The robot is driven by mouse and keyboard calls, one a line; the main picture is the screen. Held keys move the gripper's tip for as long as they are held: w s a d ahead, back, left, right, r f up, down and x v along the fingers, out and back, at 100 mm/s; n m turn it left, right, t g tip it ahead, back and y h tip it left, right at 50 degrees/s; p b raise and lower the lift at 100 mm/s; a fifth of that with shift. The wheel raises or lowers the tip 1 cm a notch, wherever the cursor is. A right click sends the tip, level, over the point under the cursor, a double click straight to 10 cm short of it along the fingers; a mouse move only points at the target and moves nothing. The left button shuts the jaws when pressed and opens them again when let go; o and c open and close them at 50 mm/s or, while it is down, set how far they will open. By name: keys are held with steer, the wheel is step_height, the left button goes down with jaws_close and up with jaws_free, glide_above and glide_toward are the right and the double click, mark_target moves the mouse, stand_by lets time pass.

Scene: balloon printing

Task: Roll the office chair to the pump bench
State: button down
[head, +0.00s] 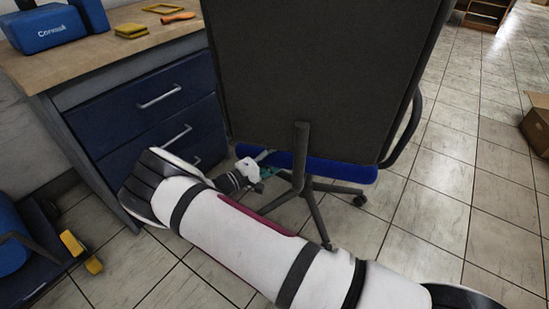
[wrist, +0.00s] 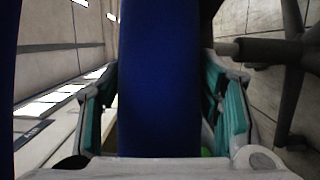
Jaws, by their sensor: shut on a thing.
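The office chair (head: 310,75) stands in the middle of the head view, its dark backrest towards me. Its blue seat (head: 330,168) shows below the backrest, above a dark base with castors. My gripper (head: 262,168) is low at the left edge of the seat, partly hidden in the head view by the chair. In the wrist view, my gripper's two green-padded fingers (wrist: 163,105) stand on either side of the blue seat edge (wrist: 158,80), and the gripper is shut on it. I cannot tell from the pictures which bench is the pump bench.
A wooden-topped bench (head: 100,47) with blue drawers stands close on the chair's left, carrying a blue case (head: 45,28) and small yellow items. A blue object with yellow parts (head: 80,250) is on the left. A cardboard box (head: 537,125) lies at the right. Tiled floor (head: 440,190) is clear right of the chair.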

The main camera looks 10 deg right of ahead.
steer(key=shift+s+a+f, duration=0.1)
steer(key=shift+a, duration=0.3)
steer(key=shift+c, duration=2.2)
jaws_free()
steer(key=shift+d, duration=0.1)
steer(key=v, duration=1.2)
